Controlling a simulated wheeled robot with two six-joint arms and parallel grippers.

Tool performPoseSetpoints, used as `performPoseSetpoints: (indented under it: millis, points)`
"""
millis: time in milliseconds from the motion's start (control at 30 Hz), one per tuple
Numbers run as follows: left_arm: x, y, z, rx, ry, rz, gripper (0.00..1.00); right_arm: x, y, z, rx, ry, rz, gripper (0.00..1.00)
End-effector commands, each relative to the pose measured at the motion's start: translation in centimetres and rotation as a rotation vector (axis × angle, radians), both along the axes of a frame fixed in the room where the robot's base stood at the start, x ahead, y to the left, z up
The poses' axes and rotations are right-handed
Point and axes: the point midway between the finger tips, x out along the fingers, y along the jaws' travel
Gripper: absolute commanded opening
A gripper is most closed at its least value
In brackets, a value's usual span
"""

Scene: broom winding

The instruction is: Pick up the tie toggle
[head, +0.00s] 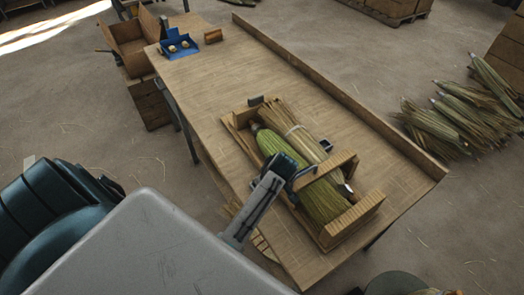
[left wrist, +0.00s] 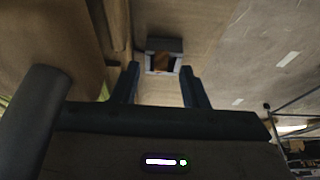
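My left gripper (head: 298,176) reaches over the near side of a wooden cradle (head: 362,212) on the table. In the left wrist view the two fingers of the left gripper (left wrist: 160,86) stand apart with nothing between them. A small grey block with a brown middle (left wrist: 163,61) lies beyond the fingertips; I cannot tell whether it is the tie toggle. A green-wrapped broom bundle (head: 284,150) and a straw bundle (head: 294,124) lie in the cradle. A blue tray (head: 178,52) at the table's far left end holds two small tan pieces. My right gripper is not in view.
A small brown block (head: 213,35) sits beside the blue tray. A low wooden rail (head: 340,97) runs along the table's right edge. The middle of the table (head: 225,80) is clear.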

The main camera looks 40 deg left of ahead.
Motion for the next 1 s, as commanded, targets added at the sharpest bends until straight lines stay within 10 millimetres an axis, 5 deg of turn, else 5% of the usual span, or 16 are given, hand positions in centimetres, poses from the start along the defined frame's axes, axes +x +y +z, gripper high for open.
performPoseSetpoints:
  millis: [200,467,700,1000]
  points:
    - [0.3,0.9,-2.1,0.001,0.002,0.0,0.4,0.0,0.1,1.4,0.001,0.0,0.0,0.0]
    - [0.4,1.0,-2.6,-0.001,0.0,0.0,0.4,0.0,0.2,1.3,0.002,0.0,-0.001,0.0]
    - [0.4,1.0,-2.6,0.0,-0.001,0.0,0.0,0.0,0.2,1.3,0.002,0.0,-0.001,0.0]
    - [0.4,1.0,-2.5,0.0,-0.001,0.0,0.0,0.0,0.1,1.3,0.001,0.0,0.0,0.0]
